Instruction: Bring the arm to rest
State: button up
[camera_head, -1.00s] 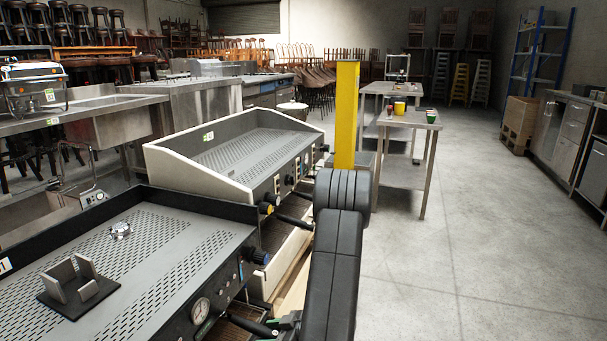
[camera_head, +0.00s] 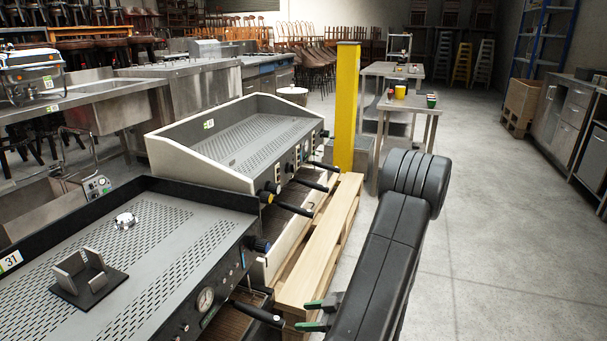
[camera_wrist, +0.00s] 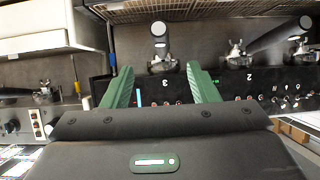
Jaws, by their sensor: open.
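My arm (camera_head: 392,255) is a black padded link that reaches up from the bottom edge, right of the middle, in the head view. My gripper (camera_head: 316,315) shows at its lower left, with two green fingers apart and nothing seen between them. It is beside the front of the near coffee machine (camera_head: 150,250). In the wrist view my gripper (camera_wrist: 163,88) has its green fingers spread. Coffee machine fronts with handles and the numbers 3 and 2 appear beyond the fingers, upside down. I cannot tell the gap to the machine.
A second coffee machine (camera_head: 245,140) stands behind the near one, by a wooden pallet (camera_head: 325,235). A yellow post (camera_head: 345,110) rises beyond. A steel table (camera_head: 420,112) holds several coloured cups. The concrete floor (camera_head: 500,220) to the right is clear.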

aim_at(269, 322)
jog(key=b+x, duration=0.5)
jog(key=x, duration=0.7)
jog(key=shift+a+f, duration=0.2)
jog(key=shift+f, duration=0.05)
jog(key=shift+a+f+b, duration=0.2)
jog(key=shift+b, duration=0.15)
jog(key=shift+s+a+r+m+t+b, duration=0.15)
jog(key=shift+s+m+t+b, duration=0.25)
jog(key=shift+s+b, duration=0.2)
jog(key=shift+r, duration=0.2)
